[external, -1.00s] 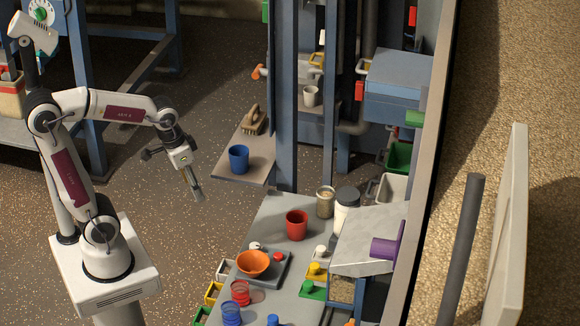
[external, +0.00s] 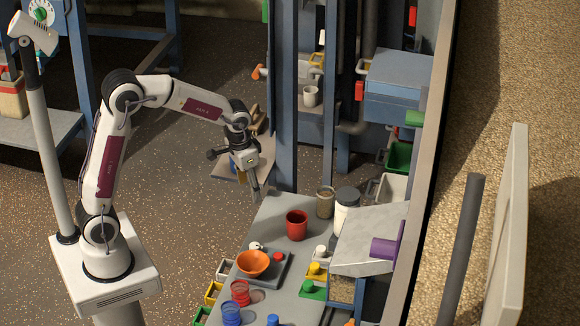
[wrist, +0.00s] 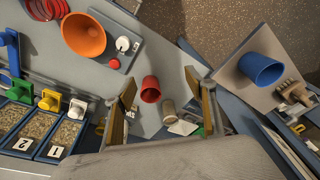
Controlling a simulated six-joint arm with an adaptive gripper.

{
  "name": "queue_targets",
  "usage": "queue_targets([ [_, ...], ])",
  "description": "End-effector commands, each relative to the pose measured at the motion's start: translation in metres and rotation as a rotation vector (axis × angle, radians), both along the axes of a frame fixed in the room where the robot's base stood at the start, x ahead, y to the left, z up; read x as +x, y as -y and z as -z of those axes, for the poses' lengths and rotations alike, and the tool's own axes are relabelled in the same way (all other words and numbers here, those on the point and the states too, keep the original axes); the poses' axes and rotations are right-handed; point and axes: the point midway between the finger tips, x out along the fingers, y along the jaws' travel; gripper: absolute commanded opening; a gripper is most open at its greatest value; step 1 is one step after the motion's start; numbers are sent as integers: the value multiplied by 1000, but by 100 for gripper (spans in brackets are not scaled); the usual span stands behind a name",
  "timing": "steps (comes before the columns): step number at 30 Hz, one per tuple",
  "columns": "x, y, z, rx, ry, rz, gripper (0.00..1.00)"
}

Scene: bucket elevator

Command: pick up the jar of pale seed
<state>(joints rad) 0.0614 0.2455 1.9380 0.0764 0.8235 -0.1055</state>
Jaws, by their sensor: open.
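The jar of pale seed (external: 325,203) is a clear jar with a tan filling. It stands upright on the grey bench, behind the red cup (external: 297,225) and beside a white jar with a dark lid (external: 346,207). In the wrist view what looks like the seed jar (wrist: 168,111) lies between my fingers, just below the red cup (wrist: 151,89). My gripper (external: 258,192) is open and empty, above the bench's back left edge, left of the jar and apart from it. The wrist view shows both fingers spread (wrist: 160,78).
An orange bowl (external: 253,263) sits on a grey scale toward the front. A blue cup (wrist: 262,69) and a brush (wrist: 294,92) are on the side shelf. A sloped grey panel (external: 372,238) stands right of the jars. Yellow and green scoops line the bench's right side.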

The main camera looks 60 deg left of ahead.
Motion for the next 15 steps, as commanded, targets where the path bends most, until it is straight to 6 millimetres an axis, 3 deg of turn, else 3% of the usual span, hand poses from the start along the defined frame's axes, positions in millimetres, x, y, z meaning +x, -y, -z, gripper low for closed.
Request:
queue_targets([
  [15, 101, 7, 66, 16, 22, -50, 55],
])
